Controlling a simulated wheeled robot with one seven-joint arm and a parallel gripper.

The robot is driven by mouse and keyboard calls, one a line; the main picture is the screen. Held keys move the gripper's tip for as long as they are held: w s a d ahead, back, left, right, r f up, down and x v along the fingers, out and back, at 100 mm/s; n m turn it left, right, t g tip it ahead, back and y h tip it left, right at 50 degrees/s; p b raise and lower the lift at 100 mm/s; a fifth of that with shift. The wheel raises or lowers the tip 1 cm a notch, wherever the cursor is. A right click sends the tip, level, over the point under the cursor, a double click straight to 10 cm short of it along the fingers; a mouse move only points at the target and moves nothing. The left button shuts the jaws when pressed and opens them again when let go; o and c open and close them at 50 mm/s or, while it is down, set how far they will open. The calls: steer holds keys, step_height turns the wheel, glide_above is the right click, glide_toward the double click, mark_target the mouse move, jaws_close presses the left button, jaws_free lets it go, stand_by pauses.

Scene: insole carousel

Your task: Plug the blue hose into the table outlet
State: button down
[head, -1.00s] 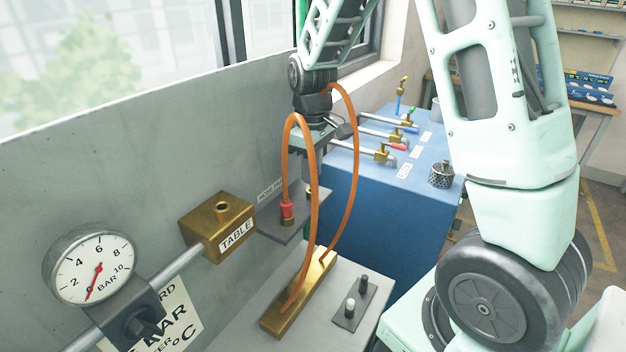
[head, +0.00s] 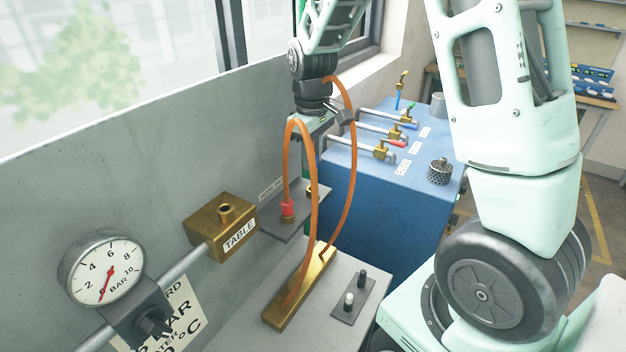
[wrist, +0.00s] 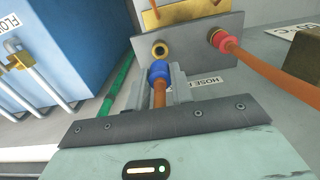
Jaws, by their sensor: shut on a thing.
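My gripper (wrist: 160,88) is shut on the blue hose plug (wrist: 158,72), which has an orange hose behind it. In the wrist view the blue plug is close to an empty brass ring (wrist: 161,49) in the grey hose-park plate (wrist: 190,57); I cannot tell whether they touch. In the head view my gripper (head: 311,160) is above the hose-park shelf (head: 300,225), partly behind orange hose, and the blue plug is hidden. The table outlet (head: 222,236) is a brass block with an open top port and a TABLE label, to the left of the shelf.
The red hose plug (head: 288,210) stands on the shelf, its orange hose arching up close to my gripper. Both hoses rise from a brass bar (head: 290,305). A gauge (head: 101,270) is at left. A blue cabinet (head: 375,195) with valves stands behind.

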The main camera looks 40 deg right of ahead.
stand_by(0.6)
step_height(320, 180, up, 7)
steer(key=p, duration=0.6)
steer(key=shift+a, duration=0.1)
